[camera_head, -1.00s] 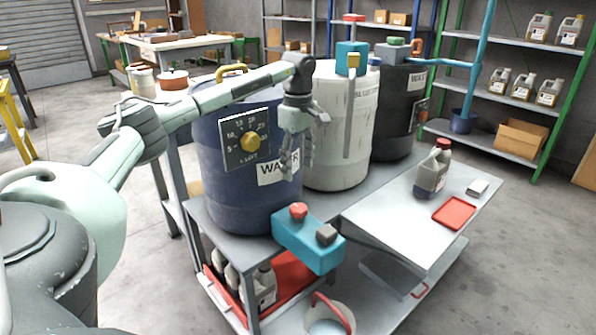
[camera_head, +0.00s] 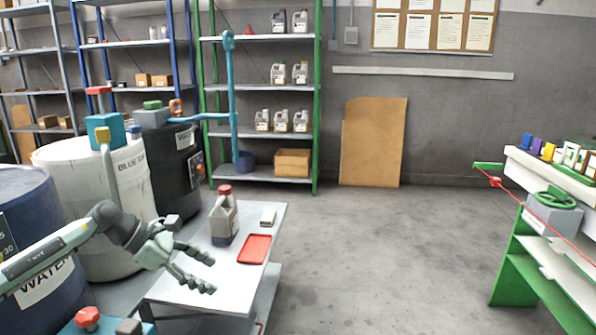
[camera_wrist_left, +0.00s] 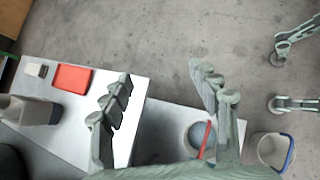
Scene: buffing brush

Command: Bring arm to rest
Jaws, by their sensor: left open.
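My left arm comes in from the lower left in the head view, in front of the drums. My left gripper (camera_head: 210,275) is open, with nothing between its fingers, beside and above the near left part of the white side table (camera_head: 190,292). In the left wrist view, the two fingers of the left gripper (camera_wrist_left: 160,78) stand wide apart, with the table edge and grey floor behind them.
The table bears a grey bottle with a red cap (camera_head: 224,220), a red tray (camera_head: 256,249) and a small white block (camera_head: 268,217). A blue drum (camera_head: 28,230), white drum (camera_head: 95,205) and black drum (camera_head: 172,165) stand left. Open floor (camera_head: 380,260) lies right.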

